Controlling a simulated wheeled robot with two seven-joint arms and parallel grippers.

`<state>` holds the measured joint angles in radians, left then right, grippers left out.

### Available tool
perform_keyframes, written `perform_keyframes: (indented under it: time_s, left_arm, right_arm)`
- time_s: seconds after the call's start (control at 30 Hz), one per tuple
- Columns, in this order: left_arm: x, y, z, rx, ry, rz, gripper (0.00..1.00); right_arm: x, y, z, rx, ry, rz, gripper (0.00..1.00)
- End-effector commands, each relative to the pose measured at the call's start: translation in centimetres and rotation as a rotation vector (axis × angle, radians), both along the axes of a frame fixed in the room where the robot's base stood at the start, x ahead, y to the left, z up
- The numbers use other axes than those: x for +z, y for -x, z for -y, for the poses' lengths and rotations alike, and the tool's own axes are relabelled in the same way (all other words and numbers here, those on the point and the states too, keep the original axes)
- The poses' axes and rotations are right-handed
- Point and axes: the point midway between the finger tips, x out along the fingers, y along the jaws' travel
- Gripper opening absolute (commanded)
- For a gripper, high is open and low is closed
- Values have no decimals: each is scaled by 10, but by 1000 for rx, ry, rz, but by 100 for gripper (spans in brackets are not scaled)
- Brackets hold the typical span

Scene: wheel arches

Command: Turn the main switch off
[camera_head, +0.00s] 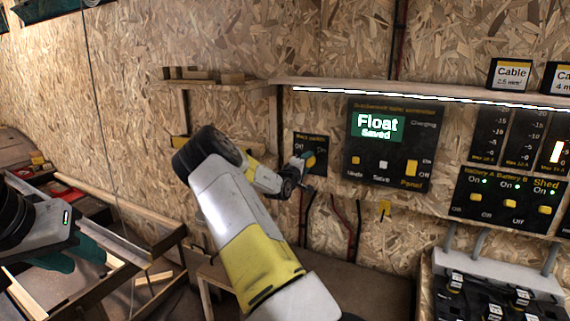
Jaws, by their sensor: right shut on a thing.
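The main switch panel (311,141) is a small black plate on the wooden wall, with "Off" and "On" lettering. My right gripper (304,163) is at the lower part of this panel, shut on the switch's handle. The gripper and its fingers cover most of the handle, so its exact angle is hard to tell. My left gripper (78,258) is low at the left, far from the panel. Its teal fingers look apart, with nothing seen between them.
A black controller panel (390,178) with a "Float Saved" screen is right of the switch. A lit shelf (420,97) runs above. Another panel (508,200) with yellow switches is further right. Wooden frames (130,215) stand at the lower left. Cables hang below the switch.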

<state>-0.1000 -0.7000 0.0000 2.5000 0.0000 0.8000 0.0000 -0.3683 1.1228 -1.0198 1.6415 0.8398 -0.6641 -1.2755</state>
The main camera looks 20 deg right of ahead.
Motion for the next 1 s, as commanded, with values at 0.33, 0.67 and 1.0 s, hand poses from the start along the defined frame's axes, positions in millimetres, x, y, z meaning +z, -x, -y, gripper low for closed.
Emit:
perform_keyframes:
  time_s: [0.33,0.67,1.0]
  left_arm:
    - [0,0,0,0,0,0,36]
    - [0,0,0,0,0,0,36]
    - [0,0,0,0,0,0,36]
  right_arm:
    - [-1,-1,-1,2,104,-124,10]
    - [0,0,-1,2,127,-152,10]
    - [-1,-1,-1,2,127,-152,62]
